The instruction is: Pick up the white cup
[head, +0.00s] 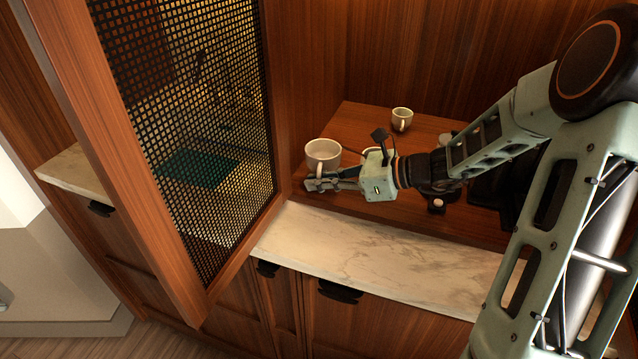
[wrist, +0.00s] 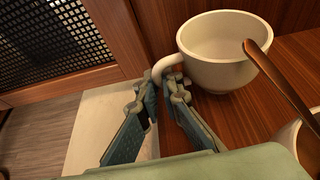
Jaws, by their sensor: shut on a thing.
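The white cup (head: 323,154) stands near the left end of the wooden shelf, close to the mesh door frame. In the wrist view the cup (wrist: 222,68) is upright, with its handle pointing left toward my gripper. My gripper (head: 318,184) is at the near side of the cup. In the wrist view its two fingers (wrist: 166,84) are closed around the lower part of the handle, with the cup's body just beyond them. I cannot tell whether the cup's base touches the shelf.
Another white cup (head: 402,118) stands at the back of the wooden shelf (head: 362,119). A further white vessel (wrist: 309,140) is partly cut off at right in the wrist view, with a brown stick-like thing (wrist: 283,80) near it. A mesh door (head: 215,150) is at left; the marble counter (head: 370,255) in front is clear.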

